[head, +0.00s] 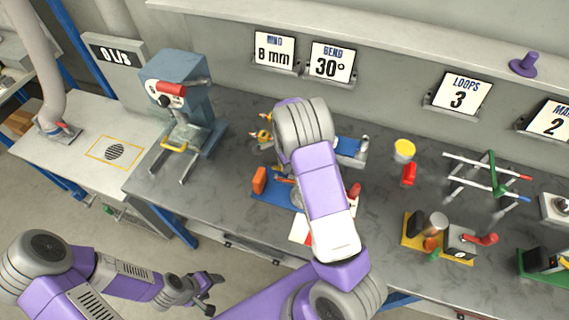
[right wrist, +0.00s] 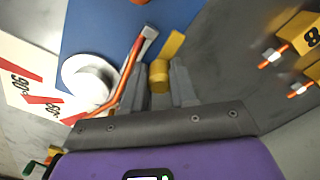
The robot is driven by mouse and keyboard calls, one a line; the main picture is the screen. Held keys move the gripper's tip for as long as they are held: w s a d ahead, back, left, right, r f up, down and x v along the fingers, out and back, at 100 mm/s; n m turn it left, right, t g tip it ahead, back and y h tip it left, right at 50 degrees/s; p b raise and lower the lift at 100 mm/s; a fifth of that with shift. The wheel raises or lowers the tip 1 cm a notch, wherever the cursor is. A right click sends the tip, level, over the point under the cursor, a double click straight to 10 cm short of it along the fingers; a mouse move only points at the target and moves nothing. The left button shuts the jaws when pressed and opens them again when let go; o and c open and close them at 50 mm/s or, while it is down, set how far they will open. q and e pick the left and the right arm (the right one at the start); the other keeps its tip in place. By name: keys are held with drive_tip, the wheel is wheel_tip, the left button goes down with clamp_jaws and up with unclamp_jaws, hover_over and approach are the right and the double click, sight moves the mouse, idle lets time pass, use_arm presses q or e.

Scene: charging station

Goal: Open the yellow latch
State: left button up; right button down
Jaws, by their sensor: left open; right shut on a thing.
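The yellow latch (right wrist: 172,44) shows in the right wrist view, on the blue base plate (right wrist: 95,25), with a rounded yellow knob (right wrist: 159,76) at its near end. My right gripper (right wrist: 160,88) has its two grey fingers on either side of this knob and is shut on it. In the head view my right forearm covers the right gripper and the latch; part of the blue plate (head: 268,194) shows to the left of the arm. My left gripper (head: 201,291) is open and empty, low in the head view, away from the bench.
A copper-coloured rod (right wrist: 128,70) and a white round post (right wrist: 88,82) stand close to the left of the right gripper. An angle card (right wrist: 30,82) lies beside them. A blue-grey press (head: 177,85) stands at the left of the bench (head: 365,225).

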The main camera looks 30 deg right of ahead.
drive_tip(key=c, duration=0.9)
unclamp_jaws()
drive_tip(key=shift+r, duration=0.1)
wheel_tip(320, 180, up, 7)
drive_tip(key=shift+r+p, duration=0.2)
drive_tip(key=shift+p, duration=0.3)
